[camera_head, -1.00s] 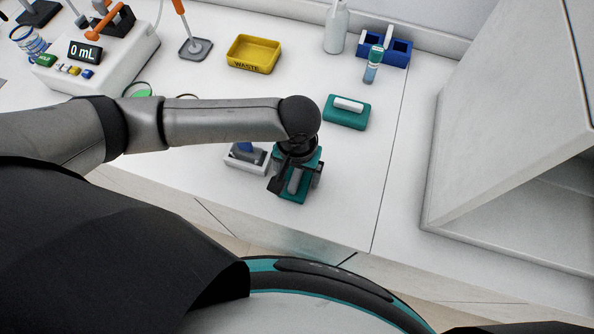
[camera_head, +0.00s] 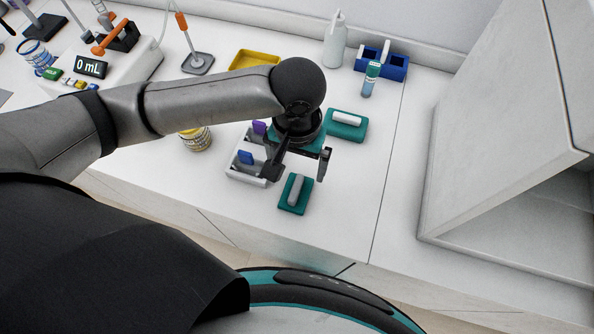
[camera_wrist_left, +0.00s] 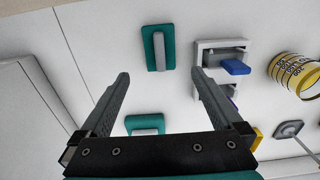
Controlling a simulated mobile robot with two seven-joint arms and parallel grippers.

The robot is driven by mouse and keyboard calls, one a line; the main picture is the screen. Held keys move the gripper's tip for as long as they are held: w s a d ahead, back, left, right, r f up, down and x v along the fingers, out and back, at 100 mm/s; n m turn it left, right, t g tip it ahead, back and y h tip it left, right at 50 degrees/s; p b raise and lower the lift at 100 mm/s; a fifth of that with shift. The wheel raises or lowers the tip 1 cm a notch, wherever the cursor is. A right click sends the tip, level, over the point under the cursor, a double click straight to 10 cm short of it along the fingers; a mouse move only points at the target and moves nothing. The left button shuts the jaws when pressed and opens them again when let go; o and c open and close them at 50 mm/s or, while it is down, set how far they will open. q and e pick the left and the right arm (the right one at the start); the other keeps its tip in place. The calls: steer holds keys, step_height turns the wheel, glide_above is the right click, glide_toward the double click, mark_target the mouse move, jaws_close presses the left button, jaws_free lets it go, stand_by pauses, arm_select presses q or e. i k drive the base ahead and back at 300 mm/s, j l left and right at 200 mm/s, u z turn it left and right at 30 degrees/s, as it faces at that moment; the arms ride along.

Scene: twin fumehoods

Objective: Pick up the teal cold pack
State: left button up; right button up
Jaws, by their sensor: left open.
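Two teal blocks lie flat on the white bench. One teal block with a grey bar on top (camera_head: 296,193) lies near the front edge; it also shows at the top of the left wrist view (camera_wrist_left: 158,48). The other teal block, with a white bar (camera_head: 347,125), lies farther back; the left wrist view shows it low between the fingers (camera_wrist_left: 145,125). I cannot tell which is the cold pack. My left gripper (camera_head: 296,170) is open and empty, above and just behind the grey-barred block, touching neither. In the left wrist view, its two fingers (camera_wrist_left: 160,76) stand apart.
A white holder with blue and purple pieces (camera_head: 246,174) stands left of the grey-barred block. A yellow-banded jar (camera_head: 196,139) is farther left. A teal-capped vial (camera_head: 370,80) and blue rack (camera_head: 394,65) stand behind. Bench to the right is clear up to a white hood (camera_head: 500,150).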

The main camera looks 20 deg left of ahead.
mark_target(340, 124)
steer(key=j+z, duration=0.6)
steer(key=z, duration=0.2)
steer(key=k+j+z, duration=0.2)
steer(key=z, duration=0.2)
steer(key=j, duration=0.1)
